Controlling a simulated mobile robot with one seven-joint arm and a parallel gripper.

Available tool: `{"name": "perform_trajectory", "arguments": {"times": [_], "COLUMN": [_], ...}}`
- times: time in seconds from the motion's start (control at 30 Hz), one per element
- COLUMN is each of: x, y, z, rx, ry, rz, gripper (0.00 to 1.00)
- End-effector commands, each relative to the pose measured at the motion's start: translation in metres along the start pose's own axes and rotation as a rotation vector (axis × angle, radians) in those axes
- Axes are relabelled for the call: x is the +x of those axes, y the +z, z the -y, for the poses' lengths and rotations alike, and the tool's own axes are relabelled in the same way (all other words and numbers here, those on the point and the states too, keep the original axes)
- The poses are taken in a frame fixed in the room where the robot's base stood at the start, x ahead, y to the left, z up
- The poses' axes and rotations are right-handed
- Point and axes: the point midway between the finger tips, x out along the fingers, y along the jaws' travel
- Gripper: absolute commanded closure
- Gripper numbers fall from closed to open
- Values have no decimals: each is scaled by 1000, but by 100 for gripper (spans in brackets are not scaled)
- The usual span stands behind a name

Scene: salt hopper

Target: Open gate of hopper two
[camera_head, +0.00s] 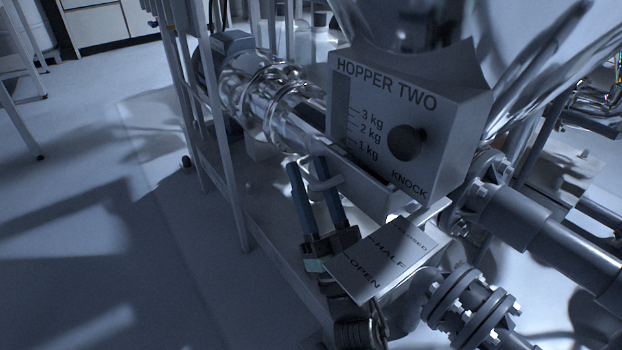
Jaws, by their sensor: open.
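Hopper two's grey box (408,125) is marked HOPPER TWO, with a 1 to 3 kg scale, a dark round knob (407,142) and the word KNOCK. Below it a tilted plate (385,258) reads CLOSED, HALF and OPEN. My gripper (307,162) is left of this plate and below the box, its two blue fingers apart and pointing up. A pale rounded piece (325,184), perhaps the gate's handle, shows by the right finger; I cannot tell whether they touch. The plate hides part of my wrist. The gate's position is unclear.
A shiny metal cylinder (262,92) lies behind my fingers. Grey frame posts (222,130) stand at left. Flanged pipes (470,305) crowd the lower right. The floor (80,190) at left is open.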

Motion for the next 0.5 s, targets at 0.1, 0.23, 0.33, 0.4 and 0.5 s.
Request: {"name": "perform_trajectory", "arguments": {"times": [0.1,0.23,0.33,0.4,0.5], "x": [0,0,0,0,-1], "y": [0,0,0,0,0], "z": [0,0,0,0,0], "rx": [0,0,0,0,0], "ry": [0,0,0,0,0], "rz": [0,0,0,0,0], "gripper": [66,89,100,100,100]}}
